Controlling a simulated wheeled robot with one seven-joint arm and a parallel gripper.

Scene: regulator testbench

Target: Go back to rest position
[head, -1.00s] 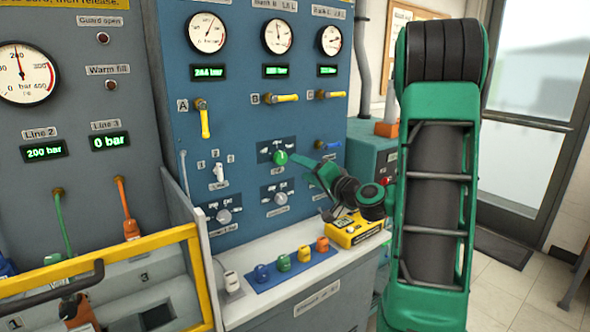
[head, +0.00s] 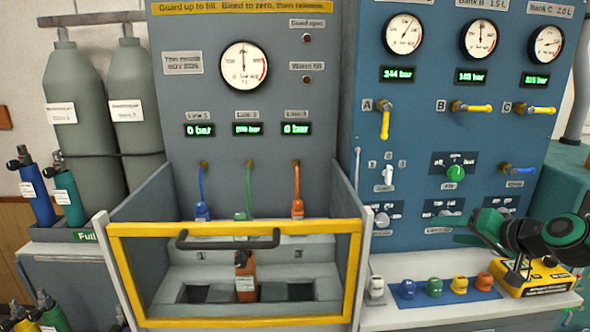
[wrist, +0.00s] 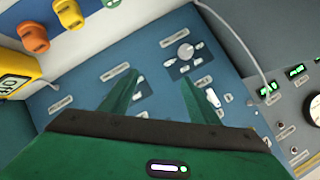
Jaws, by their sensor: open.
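My gripper (head: 466,232) is at the right of the head view, in front of the lower part of the blue panel (head: 420,250) and above the white shelf. Its two green fingers also show in the wrist view (wrist: 158,98), apart with nothing between them. The panel's green knob (head: 455,173) is above and left of the fingers in the head view. A grey knob (wrist: 185,51) is beyond the fingers in the wrist view. Part of the panel's lower right is hidden behind my arm.
A yellow device (head: 537,278) stands on the shelf close under my arm. Several coloured caps (head: 434,287) sit on the shelf's blue strip. A yellow-framed guard (head: 235,322) fronts the bay at left, with an orange cylinder (head: 245,278) inside. Grey tanks (head: 80,100) stand far left.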

